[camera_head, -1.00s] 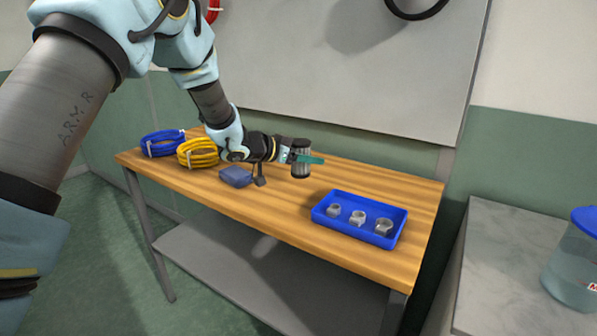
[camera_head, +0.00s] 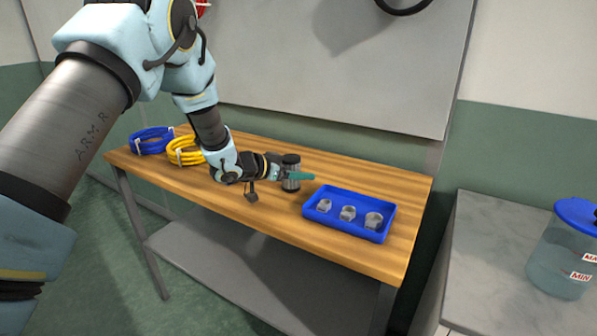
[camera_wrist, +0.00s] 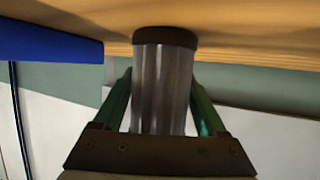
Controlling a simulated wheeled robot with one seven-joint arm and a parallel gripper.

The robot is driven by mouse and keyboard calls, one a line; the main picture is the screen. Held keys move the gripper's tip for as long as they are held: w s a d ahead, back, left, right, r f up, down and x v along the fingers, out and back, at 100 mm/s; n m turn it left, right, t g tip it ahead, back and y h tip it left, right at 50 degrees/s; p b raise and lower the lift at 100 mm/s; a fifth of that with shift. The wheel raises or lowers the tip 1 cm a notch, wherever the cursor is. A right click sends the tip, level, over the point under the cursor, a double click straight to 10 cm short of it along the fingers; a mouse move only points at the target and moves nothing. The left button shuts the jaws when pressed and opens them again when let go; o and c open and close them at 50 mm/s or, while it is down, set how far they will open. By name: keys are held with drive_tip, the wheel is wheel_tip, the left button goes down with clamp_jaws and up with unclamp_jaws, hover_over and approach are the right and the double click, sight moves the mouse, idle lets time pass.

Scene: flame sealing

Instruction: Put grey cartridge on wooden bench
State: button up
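The grey cartridge (camera_head: 291,164), a cylinder with dark ends, is upright at the wooden bench (camera_head: 255,205), left of the blue tray. My gripper (camera_head: 297,176) reaches it from the left, with green fingers on either side of it. In the wrist view the cartridge (camera_wrist: 163,90) sits between the two fingers, which appear closed on its sides. Its dark end (camera_wrist: 165,38) is at the bench surface (camera_wrist: 250,20); I cannot tell for certain whether it touches.
A blue tray (camera_head: 345,235) with three grey metal fittings stands right of the cartridge. Blue (camera_head: 150,140) and yellow (camera_head: 184,152) cable coils lie at the bench's left end. A grey counter (camera_head: 490,240) with a blue-lidded clear container (camera_head: 562,255) is at right. The bench's front strip is clear.

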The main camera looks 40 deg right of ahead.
drive_tip(key=shift+o, duration=1)
